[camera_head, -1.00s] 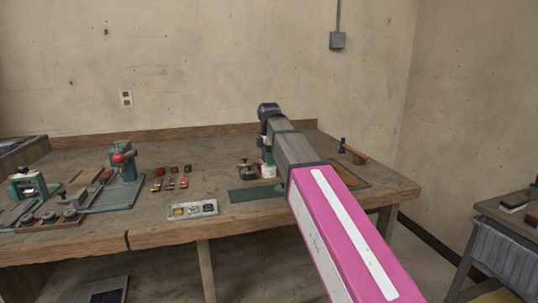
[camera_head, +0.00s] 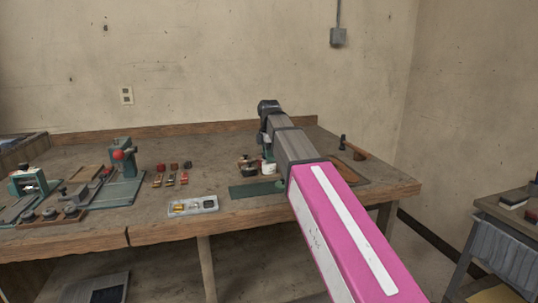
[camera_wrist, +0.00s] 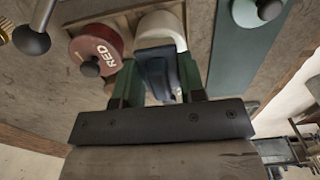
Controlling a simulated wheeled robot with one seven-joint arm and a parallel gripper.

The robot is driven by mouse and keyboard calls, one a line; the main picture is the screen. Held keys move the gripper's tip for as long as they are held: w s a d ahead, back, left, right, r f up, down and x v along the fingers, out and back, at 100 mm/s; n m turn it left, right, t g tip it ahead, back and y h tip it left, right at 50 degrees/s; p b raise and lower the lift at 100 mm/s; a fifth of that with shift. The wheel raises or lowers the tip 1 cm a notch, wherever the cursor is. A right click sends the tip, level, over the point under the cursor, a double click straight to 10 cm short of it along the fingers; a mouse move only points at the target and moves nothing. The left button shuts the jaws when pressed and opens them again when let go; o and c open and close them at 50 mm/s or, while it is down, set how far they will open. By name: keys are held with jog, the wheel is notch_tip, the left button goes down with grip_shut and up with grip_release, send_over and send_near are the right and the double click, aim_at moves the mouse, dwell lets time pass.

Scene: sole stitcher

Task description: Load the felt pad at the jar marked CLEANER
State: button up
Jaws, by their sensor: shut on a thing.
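In the wrist view my gripper (camera_wrist: 158,62) has its two green fingers closed on a dark blue-grey piece (camera_wrist: 157,72). I cannot tell whether felt shows on it; its far end points at a white jar (camera_wrist: 162,28). The piece lies over the near side of the white jar in this view, and I cannot tell whether they touch. No lettering shows on the white jar, and CLEANER is not readable anywhere. The white jar also shows in the head view (camera_head: 268,168), beside my arm. My arm mostly hides the gripper there.
A red jar marked RED (camera_wrist: 97,48) with a dark knob stands left of the white jar. A green mat (camera_wrist: 238,65) lies to the right. A small pale tray (camera_head: 193,206) sits near the bench's front edge, and a green machine (camera_head: 123,165) stands farther left.

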jog(key=shift+f, duration=0.4)
dwell(1.2)
jog(key=shift+r, duration=0.1)
jog(key=shift+r, duration=3.45)
